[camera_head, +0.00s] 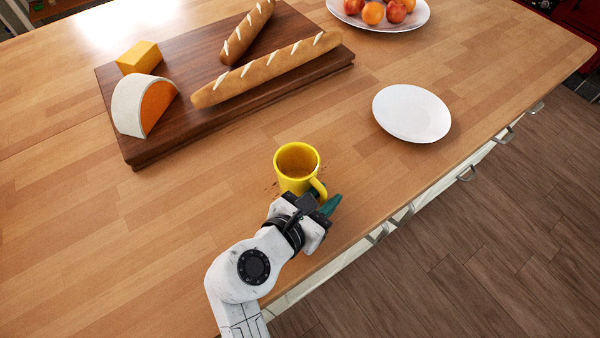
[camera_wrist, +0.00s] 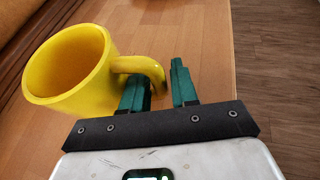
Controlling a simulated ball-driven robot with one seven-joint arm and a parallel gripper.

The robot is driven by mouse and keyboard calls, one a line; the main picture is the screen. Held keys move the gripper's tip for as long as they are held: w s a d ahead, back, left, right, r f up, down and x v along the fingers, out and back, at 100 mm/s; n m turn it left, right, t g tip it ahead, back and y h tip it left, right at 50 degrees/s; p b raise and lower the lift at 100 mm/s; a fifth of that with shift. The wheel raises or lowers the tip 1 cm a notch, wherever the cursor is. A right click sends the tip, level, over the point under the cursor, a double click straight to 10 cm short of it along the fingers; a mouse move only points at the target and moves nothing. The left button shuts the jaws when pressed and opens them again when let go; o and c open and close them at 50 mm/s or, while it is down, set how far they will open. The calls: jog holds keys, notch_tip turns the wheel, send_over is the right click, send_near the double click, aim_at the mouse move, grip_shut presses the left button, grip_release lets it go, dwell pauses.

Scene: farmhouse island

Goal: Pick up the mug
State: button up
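The yellow mug (camera_head: 297,165) stands upright on the wooden island top near its front edge, its handle toward the lower right. In the wrist view the mug (camera_wrist: 66,72) is at the left, its open rim showing, and its handle reaches over the left finger. My gripper (camera_head: 322,197) is beside the mug at the handle. In the wrist view my gripper (camera_wrist: 160,78) has its two green fingers apart, with the outer curve of the handle showing in the gap. The handle partly hides the left finger, and I cannot tell whether they touch.
A dark cutting board (camera_head: 190,125) holds two baguettes (camera_head: 265,70), a cheese wedge (camera_head: 145,105) and a yellow block (camera_head: 140,57). An empty white plate (camera_head: 411,113) lies right of the mug; a fruit plate (camera_head: 385,22) is behind. The island's edge (camera_head: 400,207) runs close by my gripper.

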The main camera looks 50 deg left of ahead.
jog(key=shift+x, duration=0.8)
jog(key=shift+c, duration=0.2)
grip_shut()
